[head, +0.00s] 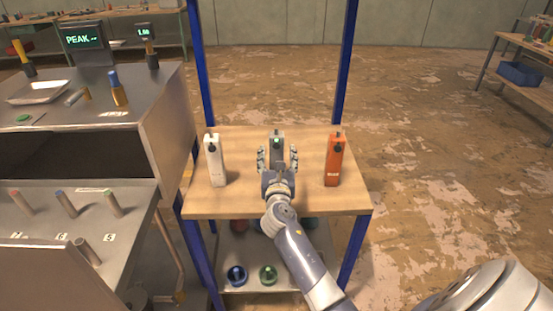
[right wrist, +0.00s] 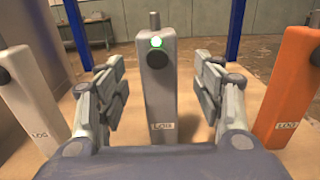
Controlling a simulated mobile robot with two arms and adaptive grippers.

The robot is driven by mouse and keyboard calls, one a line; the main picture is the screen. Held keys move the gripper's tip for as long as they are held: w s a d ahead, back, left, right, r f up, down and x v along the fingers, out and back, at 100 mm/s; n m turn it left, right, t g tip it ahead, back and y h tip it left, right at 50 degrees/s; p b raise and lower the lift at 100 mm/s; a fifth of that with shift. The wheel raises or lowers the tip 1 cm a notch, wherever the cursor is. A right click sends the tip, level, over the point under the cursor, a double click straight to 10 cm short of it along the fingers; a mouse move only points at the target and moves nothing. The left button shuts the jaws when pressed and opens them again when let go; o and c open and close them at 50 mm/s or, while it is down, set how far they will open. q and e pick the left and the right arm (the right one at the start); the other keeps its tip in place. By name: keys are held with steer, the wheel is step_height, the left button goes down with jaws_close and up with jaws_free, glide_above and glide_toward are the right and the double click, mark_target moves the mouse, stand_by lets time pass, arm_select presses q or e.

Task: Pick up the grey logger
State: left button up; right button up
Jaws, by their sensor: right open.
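The grey logger (head: 277,140) stands upright on the wooden shelf top, between a white logger and an orange one. In the right wrist view the grey logger (right wrist: 160,90) shows a lit green light and a label near its base. My right gripper (head: 277,158) is open, with one finger on each side of the grey logger. In the right wrist view a gap shows between the logger and each finger of the gripper (right wrist: 162,92). In the head view the gripper hides the logger's lower part. My left gripper is not in view.
The white logger (head: 214,160) stands to the left and the orange logger (head: 334,160) to the right on the wooden top (head: 230,204). Blue posts (head: 346,60) rise at its back corners. A metal bench (head: 150,100) stands at the left.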

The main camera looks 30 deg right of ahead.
mark_target(276, 135)
steer(key=shift+x, duration=2.85)
steer(key=shift+r, duration=0.1)
steer(key=shift+a, duration=0.1)
jaws_close()
